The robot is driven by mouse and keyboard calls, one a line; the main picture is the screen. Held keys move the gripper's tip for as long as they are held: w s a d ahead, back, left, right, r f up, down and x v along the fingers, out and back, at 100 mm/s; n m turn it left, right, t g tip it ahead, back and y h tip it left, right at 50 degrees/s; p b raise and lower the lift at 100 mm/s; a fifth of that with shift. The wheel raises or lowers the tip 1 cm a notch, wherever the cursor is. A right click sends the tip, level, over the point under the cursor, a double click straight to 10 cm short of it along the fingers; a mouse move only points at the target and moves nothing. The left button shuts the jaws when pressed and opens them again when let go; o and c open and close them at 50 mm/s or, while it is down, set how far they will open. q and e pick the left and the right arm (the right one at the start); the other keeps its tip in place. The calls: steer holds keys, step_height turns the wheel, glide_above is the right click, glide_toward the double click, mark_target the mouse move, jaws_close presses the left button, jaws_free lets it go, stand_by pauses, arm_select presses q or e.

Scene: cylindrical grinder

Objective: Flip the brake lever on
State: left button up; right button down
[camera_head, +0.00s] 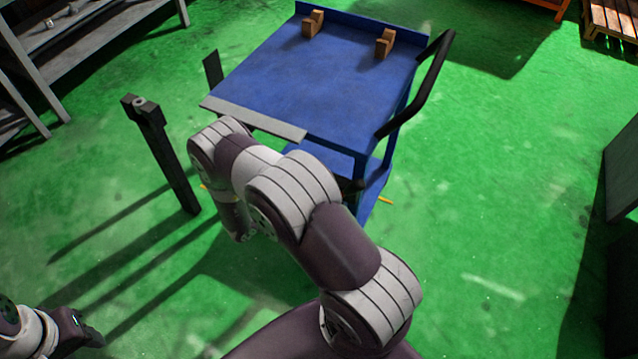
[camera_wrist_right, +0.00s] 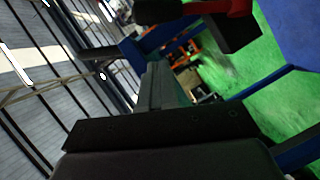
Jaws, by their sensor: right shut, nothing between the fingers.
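The blue cart (camera_head: 310,75) stands beyond my right arm, with a black push handle (camera_head: 425,80) on its right side. Small yellow parts (camera_head: 386,200) show low by the cart; I cannot tell if one is the brake lever. In the right wrist view a red part (camera_wrist_right: 215,8) and a dark block (camera_wrist_right: 235,32) show at the top right, apart from the fingers. My right gripper (camera_wrist_right: 160,75) is shut and empty; in the head view its arm bends down beside the cart's near side. My left gripper (camera_head: 82,328) is at the lower left, its fingers too small to judge.
Two brown blocks (camera_head: 313,24) (camera_head: 384,44) sit on the cart top. A grey strip (camera_head: 250,118) lies along its near edge. A dark post (camera_head: 165,155) stands left of the cart. Grey shelving (camera_head: 85,45) is at the upper left. Green floor (camera_head: 490,190) is clear on the right.

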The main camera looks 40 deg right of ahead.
arm_select(q)
steer(key=shift+s+d+f, duration=0.1)
steer(key=shift+s+d, duration=0.45)
steer(key=shift+s, duration=0.15)
arm_select(e)
steer(key=a+r, duration=0.1)
steer(key=a, duration=0.5)
steer(key=shift+s+a+r, duration=0.2)
steer(key=shift+s+r, duration=0.1)
steer(key=shift+s, duration=0.15)
